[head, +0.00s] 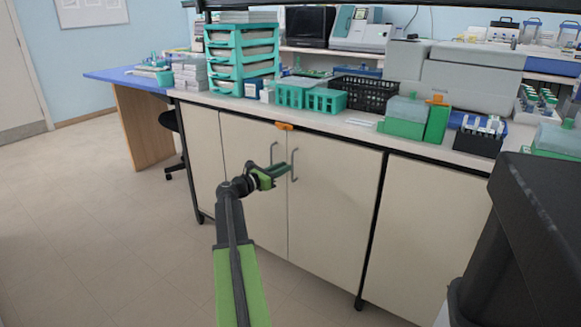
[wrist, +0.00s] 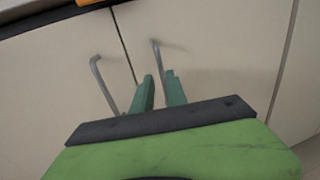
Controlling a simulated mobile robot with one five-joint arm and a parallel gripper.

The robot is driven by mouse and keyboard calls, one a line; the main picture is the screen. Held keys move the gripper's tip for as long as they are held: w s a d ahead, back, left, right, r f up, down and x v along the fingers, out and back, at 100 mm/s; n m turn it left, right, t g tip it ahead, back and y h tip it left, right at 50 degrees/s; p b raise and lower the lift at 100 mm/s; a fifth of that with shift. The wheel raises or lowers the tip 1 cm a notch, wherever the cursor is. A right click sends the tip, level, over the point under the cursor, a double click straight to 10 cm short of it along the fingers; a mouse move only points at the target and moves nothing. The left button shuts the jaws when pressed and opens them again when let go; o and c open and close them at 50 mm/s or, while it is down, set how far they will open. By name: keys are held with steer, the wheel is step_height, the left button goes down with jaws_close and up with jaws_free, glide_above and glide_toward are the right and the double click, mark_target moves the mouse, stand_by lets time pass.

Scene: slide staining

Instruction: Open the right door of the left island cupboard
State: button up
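The island cupboard has two pale doors meeting at a vertical seam. The right door (head: 333,212) also shows in the wrist view (wrist: 220,60), and the left door (head: 250,140) is beside it. Both appear closed. The right door's grey bar handle (head: 295,165) is just right of the seam; it also shows in the wrist view (wrist: 156,58). The left door's handle (head: 273,153) is left of the seam. My gripper (head: 283,170) is in front of the handles. In the wrist view its green fingers (wrist: 159,76) are apart, at the right handle's lower end. I cannot tell whether they touch it.
An orange piece (head: 284,126) sits at the top of the door seam. The worktop above holds teal racks (head: 310,97), a black basket (head: 365,93) and lab machines. A dark bulky object (head: 530,230) stands at the right. The floor (head: 100,230) to the left is clear.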

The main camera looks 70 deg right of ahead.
steer(key=x, duration=0.5)
